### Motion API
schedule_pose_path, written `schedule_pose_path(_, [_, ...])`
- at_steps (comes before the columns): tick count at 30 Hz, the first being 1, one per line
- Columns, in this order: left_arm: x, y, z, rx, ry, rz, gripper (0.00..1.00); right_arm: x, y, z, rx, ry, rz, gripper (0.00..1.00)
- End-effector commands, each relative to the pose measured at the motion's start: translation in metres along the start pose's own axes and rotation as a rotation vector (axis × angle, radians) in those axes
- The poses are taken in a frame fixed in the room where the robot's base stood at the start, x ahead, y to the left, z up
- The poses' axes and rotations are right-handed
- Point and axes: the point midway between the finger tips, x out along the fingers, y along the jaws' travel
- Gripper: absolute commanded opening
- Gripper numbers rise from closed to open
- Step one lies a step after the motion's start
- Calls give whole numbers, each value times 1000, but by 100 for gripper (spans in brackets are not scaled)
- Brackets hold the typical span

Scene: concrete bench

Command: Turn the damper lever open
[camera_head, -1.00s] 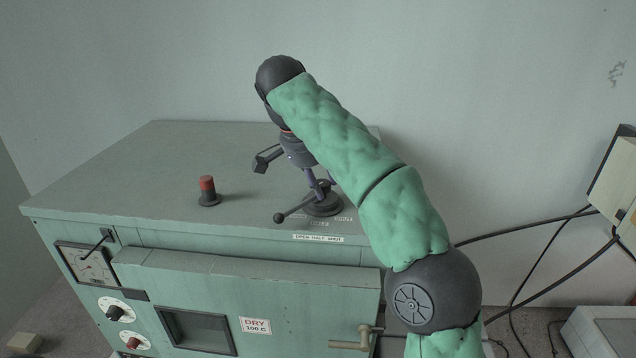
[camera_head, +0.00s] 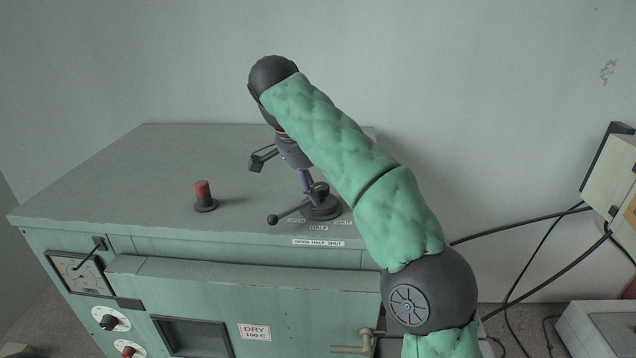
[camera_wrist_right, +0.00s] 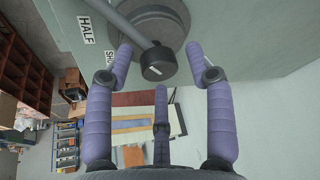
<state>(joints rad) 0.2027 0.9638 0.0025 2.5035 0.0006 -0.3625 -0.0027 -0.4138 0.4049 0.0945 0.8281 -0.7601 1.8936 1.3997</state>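The damper lever (camera_head: 291,213) is a dark rod with a ball knob (camera_head: 272,220), on a round dark base (camera_head: 322,211) on top of the green oven. My right gripper (camera_head: 309,184) reaches down over the base. In the right wrist view, its purple fingers (camera_wrist_right: 160,70) are spread apart, with the lever's dark hub (camera_wrist_right: 158,63) between them. I see no clear grip, and contact is uncertain. The ball knob is outside the wrist view. My left gripper is not in view.
A red-topped button (camera_head: 204,196) stands on the oven top (camera_head: 170,165), left of the lever. A door handle (camera_head: 357,342) sticks out at the oven front. Cables (camera_head: 530,222) run along the wall at right. The oven top's left side is mostly clear.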

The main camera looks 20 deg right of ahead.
Motion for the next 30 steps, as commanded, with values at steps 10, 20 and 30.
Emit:
schedule_pose_path(10, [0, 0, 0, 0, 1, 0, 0, -1, 0, 1, -3, -1, 3, 58])
schedule_pose_path(20, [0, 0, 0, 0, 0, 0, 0, -25, -2, 34, -8, 0, 1, 58])
schedule_pose_path(30, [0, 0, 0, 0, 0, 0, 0, -49, -1, 93, -5, -1, 3, 58])
